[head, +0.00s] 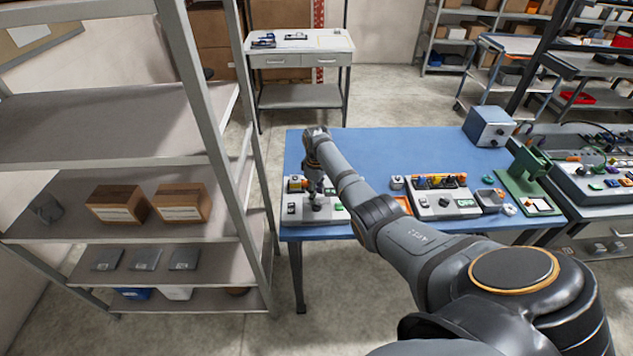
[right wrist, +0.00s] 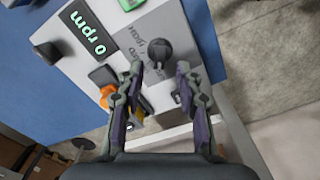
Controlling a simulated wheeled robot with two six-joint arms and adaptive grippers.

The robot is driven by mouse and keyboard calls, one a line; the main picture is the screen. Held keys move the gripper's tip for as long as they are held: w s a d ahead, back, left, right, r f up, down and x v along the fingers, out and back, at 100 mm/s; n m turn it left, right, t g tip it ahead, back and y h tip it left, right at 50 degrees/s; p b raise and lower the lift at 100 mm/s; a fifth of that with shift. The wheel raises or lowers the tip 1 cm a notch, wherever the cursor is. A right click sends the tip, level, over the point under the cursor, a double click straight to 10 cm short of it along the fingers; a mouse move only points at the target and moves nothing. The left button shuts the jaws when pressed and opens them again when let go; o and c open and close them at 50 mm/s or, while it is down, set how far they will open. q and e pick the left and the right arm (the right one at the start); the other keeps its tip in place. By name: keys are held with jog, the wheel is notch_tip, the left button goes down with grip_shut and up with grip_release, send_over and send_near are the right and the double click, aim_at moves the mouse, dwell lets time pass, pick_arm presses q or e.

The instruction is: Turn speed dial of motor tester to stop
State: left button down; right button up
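The motor tester is a light grey box (head: 326,216) at the left front of the blue table, partly hidden by my right arm. My right gripper (right wrist: 160,70) is open, pointing at the dial. The dial shows just past and between the fingertips, and I see no clear contact. The gripper also shows over the box in the head view (head: 316,190). My left gripper is not in view.
On the blue table (head: 420,142), another grey device (head: 441,202) shows "OFF", with a green stand (head: 533,180) and a blue-grey box (head: 488,126) farther right. A grey shelf rack (head: 110,125) with cartons stands close on the left. The table's back middle is clear.

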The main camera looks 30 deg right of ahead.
notch_tip(320, 180, up, 8)
dwell(0.5)
